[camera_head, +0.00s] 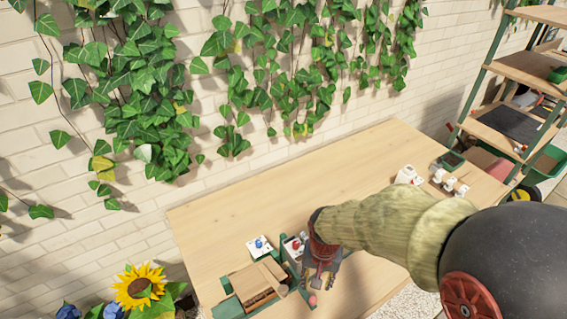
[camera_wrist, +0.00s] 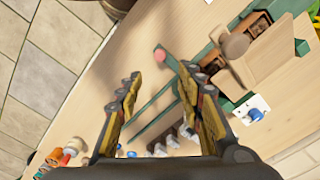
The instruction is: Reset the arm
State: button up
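My gripper (camera_head: 318,276) is at the front middle of the wooden table, at the end of my arm coming from the right. In the wrist view, my gripper (camera_wrist: 158,78) has its two yellow and dark fingers spread wide apart, with nothing held between them. The wooden tabletop (camera_wrist: 110,60) shows below and beyond the fingers. A small pink round thing (camera_wrist: 160,55) shows beyond the gap, close to a green edge. I cannot tell how high the fingertips are above the table.
A green tray (camera_head: 229,308) with wooden pieces lies left of my gripper, beside a white box with a blue knob (camera_head: 260,247). White items (camera_head: 408,175) stand at the table's right end, near a shelf (camera_head: 525,68). The table's back middle (camera_head: 300,190) is clear.

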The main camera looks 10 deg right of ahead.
jog(key=s+r+n+t+b, duration=0.2)
jog(key=s+r, duration=0.1)
jog(key=r, duration=0.7)
jog(key=s+r+n+t+b, duration=0.2)
jog(key=s+r+n+t, duration=0.1)
jog(key=r, duration=0.8)
jog(key=shift+s+d+r+t, duration=0.2)
jog(key=shift+d+r+t, duration=0.05)
jog(key=shift+d+t, duration=0.1)
jog(key=shift+r, duration=0.1)
dwell(1.9)
